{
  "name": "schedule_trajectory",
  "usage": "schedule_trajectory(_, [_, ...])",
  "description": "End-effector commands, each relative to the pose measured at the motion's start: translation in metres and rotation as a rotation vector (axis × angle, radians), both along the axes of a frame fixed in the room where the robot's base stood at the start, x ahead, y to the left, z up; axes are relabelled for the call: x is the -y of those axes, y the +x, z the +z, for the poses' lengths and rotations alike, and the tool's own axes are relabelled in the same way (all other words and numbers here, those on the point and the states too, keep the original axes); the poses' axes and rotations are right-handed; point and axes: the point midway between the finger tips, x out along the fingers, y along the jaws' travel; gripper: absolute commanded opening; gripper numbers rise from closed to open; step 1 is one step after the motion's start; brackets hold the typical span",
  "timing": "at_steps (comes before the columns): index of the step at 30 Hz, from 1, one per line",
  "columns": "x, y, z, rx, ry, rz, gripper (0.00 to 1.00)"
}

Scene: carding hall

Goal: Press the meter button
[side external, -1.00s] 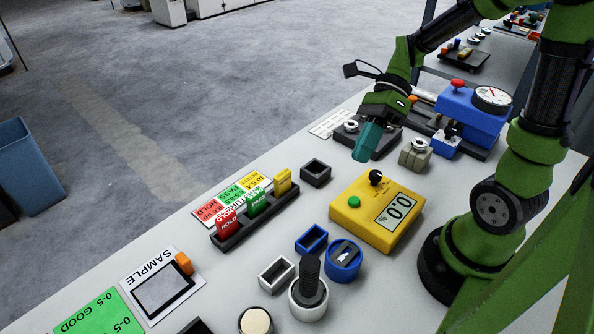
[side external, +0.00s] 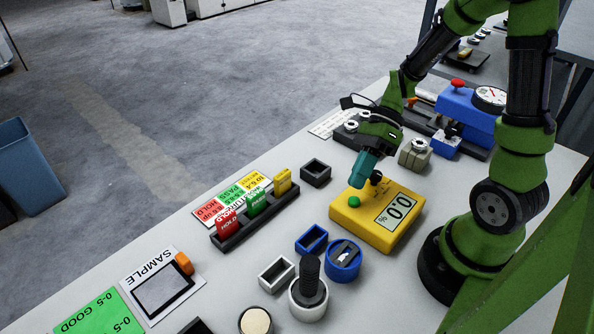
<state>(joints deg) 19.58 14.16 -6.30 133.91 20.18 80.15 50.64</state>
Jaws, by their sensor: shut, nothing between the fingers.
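The yellow meter (side external: 378,230) lies on the table in the middle of the side external view. Its display (side external: 397,213) reads 0.0 with a % mark beside it. A green button (side external: 354,201) sits on its top near the left edge. A black knob (side external: 376,177) stands at its far end, close to my fingers. My gripper (side external: 359,183) is shut and empty, with teal fingers pointing down. The tips are just behind and above the green button in the picture. I cannot tell whether they touch the meter.
A black rack (side external: 254,219) with red, green and yellow tags stands left of the meter. A small black open box (side external: 316,172) is behind it. Blue cup (side external: 342,262), blue box (side external: 311,239) and white cup (side external: 308,298) stand in front. A blue gauge device (side external: 470,113) is at back right.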

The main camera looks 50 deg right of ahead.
Motion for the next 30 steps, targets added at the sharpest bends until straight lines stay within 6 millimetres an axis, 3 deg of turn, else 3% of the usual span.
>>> schedule_trajectory(9, [0.0, 0.0, -0.02, 0.0, -0.001, 0.001, 0.0])
schedule_trajectory(30, [0.0, 0.0, -0.02, 0.0, 0.0, 0.0, 0.0])
